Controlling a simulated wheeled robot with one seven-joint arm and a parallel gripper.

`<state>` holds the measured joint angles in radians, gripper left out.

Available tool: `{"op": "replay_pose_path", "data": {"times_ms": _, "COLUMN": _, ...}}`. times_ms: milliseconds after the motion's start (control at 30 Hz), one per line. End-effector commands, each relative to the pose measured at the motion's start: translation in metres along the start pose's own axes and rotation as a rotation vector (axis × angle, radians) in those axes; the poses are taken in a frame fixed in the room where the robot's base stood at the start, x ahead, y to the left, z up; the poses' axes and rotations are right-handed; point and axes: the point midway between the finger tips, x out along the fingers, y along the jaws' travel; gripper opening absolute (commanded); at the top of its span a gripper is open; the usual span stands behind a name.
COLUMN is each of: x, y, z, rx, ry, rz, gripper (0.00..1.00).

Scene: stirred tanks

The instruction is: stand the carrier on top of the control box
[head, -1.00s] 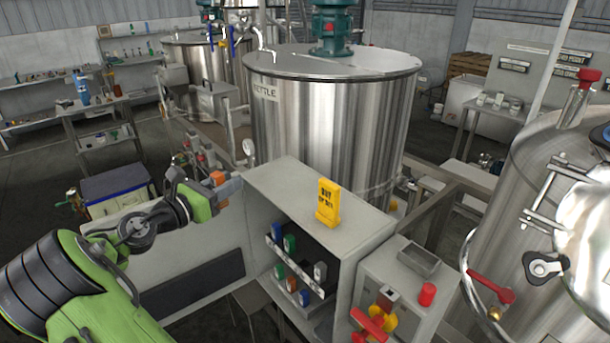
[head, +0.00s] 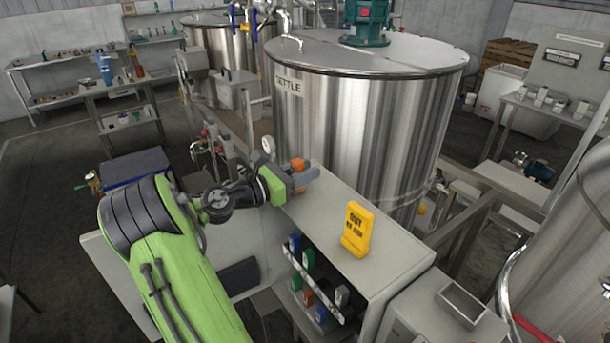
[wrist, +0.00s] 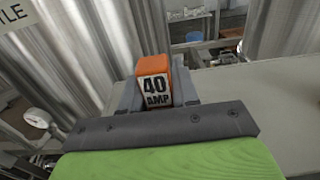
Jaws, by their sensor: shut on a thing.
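The carrier is an orange block with a white "40 AMP" label (wrist: 153,80), upright between my gripper's grey fingers in the wrist view. In the head view its orange top (head: 297,163) shows at my gripper (head: 303,176), which is shut on it. The grey open-fronted cabinet (head: 385,268), which I take to be the control box, has a flat top; in the wrist view that top (wrist: 265,105) lies right of the carrier. My gripper is at the top's far left end. The carrier's underside is hidden, so I cannot tell whether it touches.
A yellow sign (head: 357,229) stands on the cabinet's top, with bare surface between it and my gripper. Several coloured carriers sit in the cabinet. A steel tank (head: 365,135) rises close behind. A smaller grey box with a tray (head: 463,303) stands at the right.

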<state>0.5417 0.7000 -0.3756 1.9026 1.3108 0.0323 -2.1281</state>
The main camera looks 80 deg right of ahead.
Motion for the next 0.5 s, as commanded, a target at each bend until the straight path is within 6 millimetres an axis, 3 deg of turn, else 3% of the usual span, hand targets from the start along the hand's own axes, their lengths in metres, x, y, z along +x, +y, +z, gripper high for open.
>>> {"op": "replay_pose_path", "data": {"times_ms": 300, "x": -0.0004, "y": 0.0002, "z": -0.0022, "rx": -0.001, "ry": 0.001, "rz": 0.000, "gripper": 0.00}}
{"op": "replay_pose_path", "data": {"times_ms": 333, "x": -0.0004, "y": 0.0002, "z": -0.0022, "rx": -0.001, "ry": 0.001, "rz": 0.001, "gripper": 0.33}}
{"op": "replay_pose_path", "data": {"times_ms": 500, "x": -0.0004, "y": 0.0003, "z": -0.0019, "rx": 0.000, "ry": 0.002, "rz": 0.001, "gripper": 0.55}}
